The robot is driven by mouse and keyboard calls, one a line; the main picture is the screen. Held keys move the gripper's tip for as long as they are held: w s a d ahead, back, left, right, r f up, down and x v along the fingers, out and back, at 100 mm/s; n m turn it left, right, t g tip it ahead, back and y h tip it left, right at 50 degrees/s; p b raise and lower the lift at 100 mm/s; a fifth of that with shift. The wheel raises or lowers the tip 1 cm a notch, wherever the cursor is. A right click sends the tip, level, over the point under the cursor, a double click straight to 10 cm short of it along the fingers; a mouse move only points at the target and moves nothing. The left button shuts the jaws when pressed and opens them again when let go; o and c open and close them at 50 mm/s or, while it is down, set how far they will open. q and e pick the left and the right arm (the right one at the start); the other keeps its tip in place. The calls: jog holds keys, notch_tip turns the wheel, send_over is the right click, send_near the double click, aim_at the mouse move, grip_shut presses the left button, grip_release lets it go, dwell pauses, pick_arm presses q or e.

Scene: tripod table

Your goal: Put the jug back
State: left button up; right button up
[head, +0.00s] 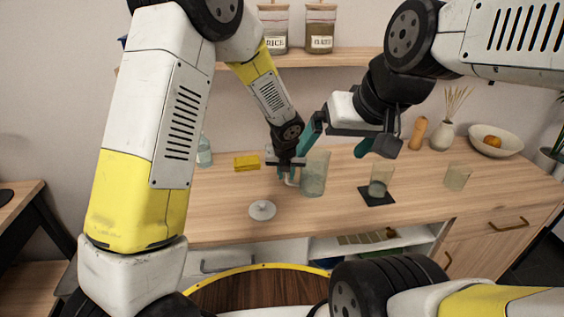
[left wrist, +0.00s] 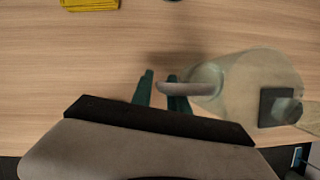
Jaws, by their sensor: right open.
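The jug (head: 314,174) is a tall, clear greenish vessel standing upright on the wooden counter, or very near its surface. It also shows in the left wrist view (left wrist: 250,82), with its pale handle (left wrist: 190,89) pointing left. My left gripper (head: 287,178) is low at the jug's left side. Its teal fingers (left wrist: 160,90) are on either side of the handle's outer end; whether they press on it I cannot tell. My right gripper (head: 345,142) is open and empty, above and in front of the counter's back, to the right of the jug.
A glass (head: 381,179) stands on a black coaster (head: 377,198) right of the jug, another glass (head: 457,178) farther right. A vase (head: 441,134) and fruit bowl (head: 496,142) stand at back right. A shelf (head: 345,57) hangs above.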

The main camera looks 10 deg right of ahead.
pick_arm(q)
jog(key=shift+o, duration=0.6)
jog(key=shift+r, duration=0.2)
jog(key=d+v, duration=0.1)
jog(key=v, duration=1.1)
jog(key=s+a+r+n, duration=0.3)
jog(key=a+r+n, duration=0.4)
jog(key=a+n, duration=0.35)
jog(key=s+a+r+n, duration=0.2)
jog(key=s+a+n, duration=0.2)
jog(key=n, duration=0.5)
jog(key=s+a+r+n+t+h, duration=0.1)
jog(key=s+a+r+n, duration=0.1)
jog(key=s+a+n, duration=0.2)
jog(key=s+a+r+n, duration=0.2)
jog(key=s+a+n, duration=0.2)
jog(key=s+n, duration=0.5)
jog(key=n, duration=0.5)
jog(key=shift+r+t, duration=0.25)
jog(key=shift+t, duration=0.05)
